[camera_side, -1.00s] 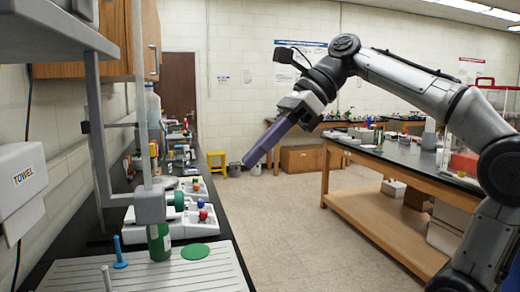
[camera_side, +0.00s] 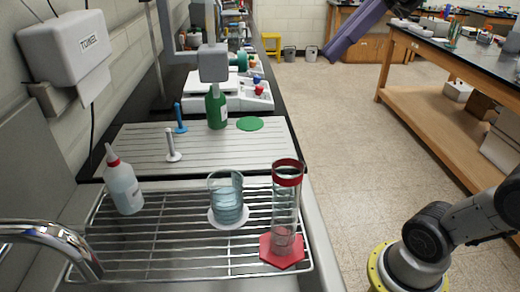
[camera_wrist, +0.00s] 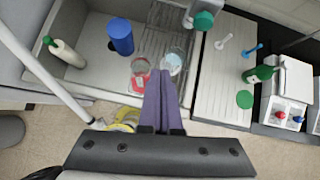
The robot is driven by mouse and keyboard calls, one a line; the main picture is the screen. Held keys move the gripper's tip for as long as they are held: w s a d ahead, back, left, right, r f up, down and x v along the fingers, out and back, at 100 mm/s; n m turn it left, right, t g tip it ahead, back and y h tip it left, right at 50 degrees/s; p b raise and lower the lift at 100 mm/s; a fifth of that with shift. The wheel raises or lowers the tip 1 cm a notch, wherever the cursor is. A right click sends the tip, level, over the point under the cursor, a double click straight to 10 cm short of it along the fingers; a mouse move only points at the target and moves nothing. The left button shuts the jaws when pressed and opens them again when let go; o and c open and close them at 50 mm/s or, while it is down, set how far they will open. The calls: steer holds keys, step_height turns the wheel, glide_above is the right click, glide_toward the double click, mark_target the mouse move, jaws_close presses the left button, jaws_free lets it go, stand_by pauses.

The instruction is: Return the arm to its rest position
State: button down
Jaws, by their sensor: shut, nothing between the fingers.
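My gripper (camera_side: 328,58) hangs at the top of the side view, its long purple fingers angled down and left above the floor, away from the rack. In the wrist view the fingers (camera_wrist: 161,75) lie together with nothing between them. The rest of my arm above the gripper is cut off by the top of the side view. No object touches the fingers in the side view.
A wire rack (camera_side: 160,245) holds a wash bottle (camera_side: 124,185), a beaker (camera_side: 227,198) and a red-based cylinder (camera_side: 286,210). Beyond are a green bottle (camera_side: 216,108) and a grooved board (camera_side: 250,152). A wooden bench (camera_side: 450,95) stands right; the floor between is clear.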

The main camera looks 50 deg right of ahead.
steer(key=s+d+f+n+h, duration=0.2)
steer(key=d+f+n+h, duration=0.1)
steer(key=f+n, duration=0.9)
steer(key=s+d+f+n+h, duration=0.3)
steer(key=d+f+n, duration=0.1)
steer(key=f+n, duration=0.7)
steer(key=shift+d+f+n+h, duration=0.3)
steer(key=shift+f+n, duration=0.1)
steer(key=shift+n, duration=0.6)
